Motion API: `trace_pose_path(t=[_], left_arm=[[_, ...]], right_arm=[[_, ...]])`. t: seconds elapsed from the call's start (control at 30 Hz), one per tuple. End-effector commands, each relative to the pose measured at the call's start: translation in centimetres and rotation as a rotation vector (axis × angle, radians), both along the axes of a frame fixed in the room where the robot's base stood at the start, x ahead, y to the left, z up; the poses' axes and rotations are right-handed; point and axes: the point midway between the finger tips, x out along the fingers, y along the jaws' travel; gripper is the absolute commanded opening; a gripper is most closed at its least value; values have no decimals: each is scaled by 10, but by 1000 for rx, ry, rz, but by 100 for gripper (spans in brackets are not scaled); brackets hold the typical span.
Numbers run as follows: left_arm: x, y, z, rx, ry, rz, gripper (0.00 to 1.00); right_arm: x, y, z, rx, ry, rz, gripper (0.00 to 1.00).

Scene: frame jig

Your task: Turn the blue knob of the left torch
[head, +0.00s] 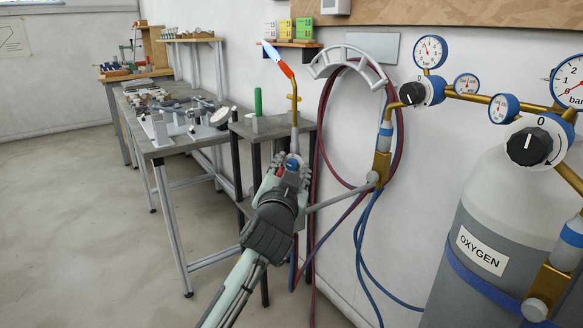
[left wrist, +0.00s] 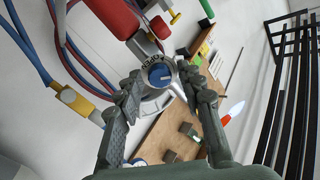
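The torch's blue knob (left wrist: 160,75) shows in the left wrist view as a round face in a pale ring with small dark lettering. In the head view the knob (head: 292,165) is partly covered by my left gripper (head: 287,168). The torch's brass neck (head: 294,103) rises above it to a red-orange tip and a white-blue flame (head: 270,51). In the left wrist view my left gripper (left wrist: 160,80) has its fingers apart on either side of the knob; gaps appear between knob and fingertips. Contact is not visible. The flame (left wrist: 235,110) also shows there. My right gripper is not in view.
A grey workbench (head: 165,140) with metal parts stands left. A small stand (head: 270,128) holds a green cylinder (head: 258,102). Red and blue hoses hang from a wall holder (head: 345,60). The grey oxygen cylinder (head: 450,285) with gauges stands right. The floor at left is clear.

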Motion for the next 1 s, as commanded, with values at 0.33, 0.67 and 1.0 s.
trace_pose_path(t=[0.33, 0.67, 1.0], left_arm=[[-3, 0, 0, -2, 1, -1, 42], [-60, 7, -3, -4, 2, -1, 42], [-114, 14, -3, -1, 1, 0, 42]], right_arm=[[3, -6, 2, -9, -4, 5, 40], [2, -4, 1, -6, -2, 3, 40], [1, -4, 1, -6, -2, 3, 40]])
